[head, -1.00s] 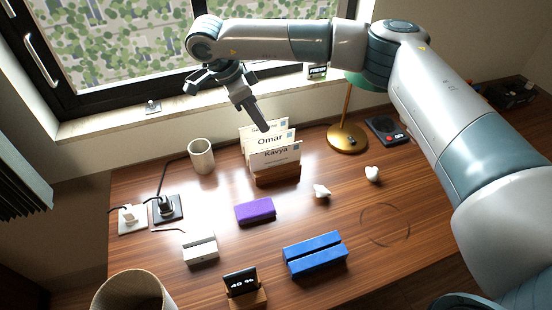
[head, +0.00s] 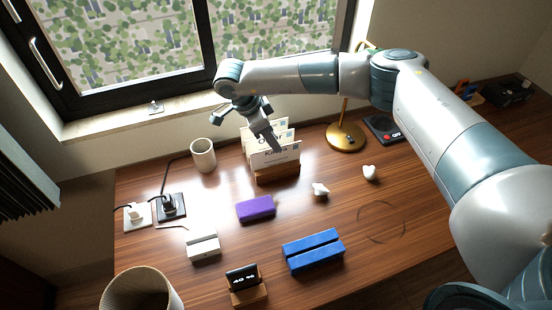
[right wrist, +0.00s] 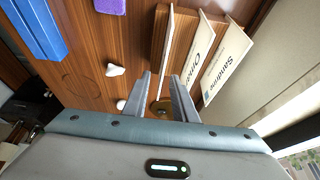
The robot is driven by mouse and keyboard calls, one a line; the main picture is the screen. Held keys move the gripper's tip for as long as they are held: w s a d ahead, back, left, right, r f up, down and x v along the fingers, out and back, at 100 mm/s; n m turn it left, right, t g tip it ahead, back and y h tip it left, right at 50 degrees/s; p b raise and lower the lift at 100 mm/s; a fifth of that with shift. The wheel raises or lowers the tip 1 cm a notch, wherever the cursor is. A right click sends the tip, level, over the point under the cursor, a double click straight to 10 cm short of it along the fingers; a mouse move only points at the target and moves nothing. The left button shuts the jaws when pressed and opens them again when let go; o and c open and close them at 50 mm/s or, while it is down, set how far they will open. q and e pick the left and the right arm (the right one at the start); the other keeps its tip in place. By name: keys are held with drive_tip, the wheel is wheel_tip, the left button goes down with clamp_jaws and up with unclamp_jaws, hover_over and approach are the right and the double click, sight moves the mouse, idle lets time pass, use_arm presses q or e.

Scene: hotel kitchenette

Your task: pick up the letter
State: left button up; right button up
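Several white letters stand upright in a wooden letter holder (head: 277,174) at the back of the desk. The front letter (head: 284,156) is partly covered by my gripper; its name is hard to read now. A letter marked "Omar" (right wrist: 192,62) and one marked "Sandrine" (right wrist: 225,62) stand behind it. My right gripper (head: 274,145) points down at the top of the front letter. In the right wrist view its two fingers (right wrist: 162,76) are apart, and the front letter (right wrist: 166,50) shows edge-on between them. Contact cannot be told. My left gripper is not in view.
A white cup (head: 203,156) stands left of the holder, a brass lamp base (head: 346,138) right of it. In front lie a purple case (head: 256,209), small white objects (head: 320,190) and a blue block (head: 313,252). The window sill (head: 130,122) is behind.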

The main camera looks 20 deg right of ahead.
sight(276, 160)
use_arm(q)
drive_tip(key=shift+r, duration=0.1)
use_arm(e)
drive_tip(key=shift+f, duration=0.1)
